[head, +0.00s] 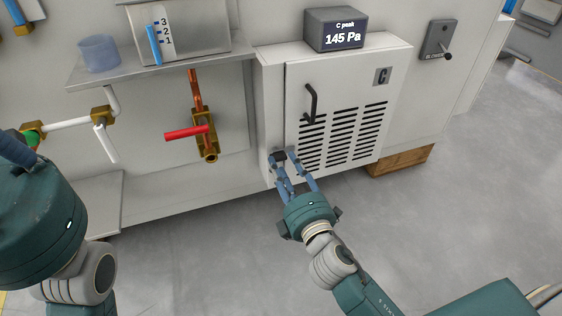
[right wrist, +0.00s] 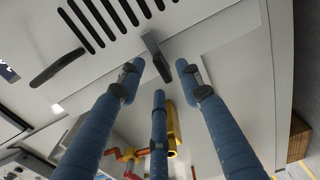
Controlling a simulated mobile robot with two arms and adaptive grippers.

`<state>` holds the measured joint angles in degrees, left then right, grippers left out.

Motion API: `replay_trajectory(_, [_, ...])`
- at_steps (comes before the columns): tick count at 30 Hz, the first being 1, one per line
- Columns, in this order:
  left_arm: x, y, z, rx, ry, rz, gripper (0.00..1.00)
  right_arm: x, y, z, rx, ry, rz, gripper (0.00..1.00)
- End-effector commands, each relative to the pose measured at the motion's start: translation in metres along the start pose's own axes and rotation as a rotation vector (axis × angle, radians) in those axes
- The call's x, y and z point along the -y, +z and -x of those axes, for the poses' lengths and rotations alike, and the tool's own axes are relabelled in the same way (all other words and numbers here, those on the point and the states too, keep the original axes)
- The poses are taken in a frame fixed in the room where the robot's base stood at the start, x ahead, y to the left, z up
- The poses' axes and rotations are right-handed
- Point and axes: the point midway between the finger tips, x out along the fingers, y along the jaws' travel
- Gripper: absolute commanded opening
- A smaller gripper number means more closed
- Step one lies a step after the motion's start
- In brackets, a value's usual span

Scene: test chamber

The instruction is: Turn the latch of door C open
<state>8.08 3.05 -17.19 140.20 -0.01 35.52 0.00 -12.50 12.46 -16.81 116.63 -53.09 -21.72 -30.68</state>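Door C (head: 345,88) is a pale cabinet door with a black bar handle (head: 311,104), vent slots and a "C" label. Its dark latch (head: 278,156) sits at the lower left of the door, partly hidden by my fingers. In the right wrist view the latch (right wrist: 156,56) is a dark bar, tilted, between my fingertips. My right gripper (head: 284,163) reaches up to it with blue fingers spread on both sides; gaps seem to show between fingers and latch. My left gripper (head: 14,148) is at the left edge, mostly cut off.
To the left are a red-handled valve (head: 187,132), a white pipe (head: 68,123) and a shelf with a translucent cup (head: 99,53). A wooden block (head: 400,161) lies under the right side. The grey floor is clear.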

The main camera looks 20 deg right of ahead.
Motion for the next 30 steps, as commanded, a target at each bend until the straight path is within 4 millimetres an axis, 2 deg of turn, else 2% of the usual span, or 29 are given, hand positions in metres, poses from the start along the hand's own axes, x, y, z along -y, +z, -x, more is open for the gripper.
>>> replay_trajectory(1, [0.0, -0.001, 0.001, -0.005, 0.001, -0.001, 0.0, 0.001, 0.0, -0.008, -0.001, 0.003, 0.002, 0.35])
replay_trajectory(6, [-0.001, -0.003, -0.002, -0.016, 0.005, -0.002, 0.0, 0.001, 0.0, -0.023, -0.001, 0.001, 0.0, 0.35])
replay_trajectory(16, [-0.001, -0.002, -0.003, -0.014, 0.006, -0.002, 0.0, 0.0, 0.0, -0.026, -0.001, 0.0, -0.002, 0.35])
replay_trajectory(21, [-0.001, -0.002, -0.003, -0.015, 0.006, -0.001, 0.0, 0.0, -0.001, -0.026, -0.001, 0.0, -0.002, 0.02])
replay_trajectory(30, [-0.001, -0.003, -0.003, -0.017, 0.005, -0.001, 0.0, 0.001, -0.001, -0.025, -0.001, -0.001, -0.016, 0.0])
